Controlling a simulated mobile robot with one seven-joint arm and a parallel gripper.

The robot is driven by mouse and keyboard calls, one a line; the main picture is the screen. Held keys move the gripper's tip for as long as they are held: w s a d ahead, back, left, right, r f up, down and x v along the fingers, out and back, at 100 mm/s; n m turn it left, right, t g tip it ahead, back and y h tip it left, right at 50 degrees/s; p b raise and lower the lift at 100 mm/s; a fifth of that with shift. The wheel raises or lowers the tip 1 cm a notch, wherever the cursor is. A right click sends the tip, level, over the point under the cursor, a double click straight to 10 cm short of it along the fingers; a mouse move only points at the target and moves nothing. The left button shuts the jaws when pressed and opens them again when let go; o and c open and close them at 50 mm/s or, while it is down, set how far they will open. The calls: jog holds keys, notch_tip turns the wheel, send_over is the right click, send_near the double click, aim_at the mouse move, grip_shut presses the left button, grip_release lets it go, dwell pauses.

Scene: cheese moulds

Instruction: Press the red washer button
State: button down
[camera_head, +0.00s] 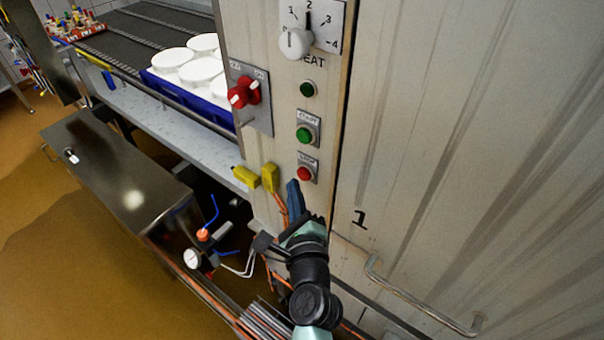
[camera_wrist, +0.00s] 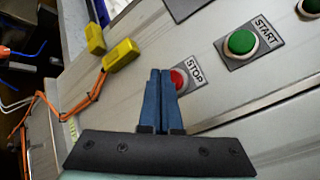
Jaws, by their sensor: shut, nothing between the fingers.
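The red button (camera_head: 304,174) sits on a small plate on the cabinet's front panel, below the green button. In the wrist view the red button (camera_wrist: 178,79) is labelled STOP and is partly hidden behind my fingertips. My gripper (camera_head: 292,184) is shut and empty, its blue fingers pointing up at the panel just below and left of the red button. In the wrist view the fingertips of my gripper (camera_wrist: 160,74) overlap the button's left edge. I cannot tell whether they touch it.
The green START button (camera_head: 304,134) is above the red one. A red rotary switch (camera_head: 243,93) and a white HEAT dial (camera_head: 296,42) are higher up. Yellow connectors (camera_head: 269,177) with orange cables stick out left of my gripper. A door handle (camera_head: 420,300) is at lower right.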

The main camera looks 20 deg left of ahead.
jog(key=shift+s+a+p, duration=0.2)
jog(key=shift+s+a, duration=0.1)
jog(key=shift+s, duration=0.5)
jog(key=shift+s+a+p, duration=0.25)
jog(key=shift+s, duration=0.5)
jog(key=shift+s+a+p, duration=0.2)
jog(key=shift+s+a, duration=0.1)
jog(key=shift+s, duration=0.5)
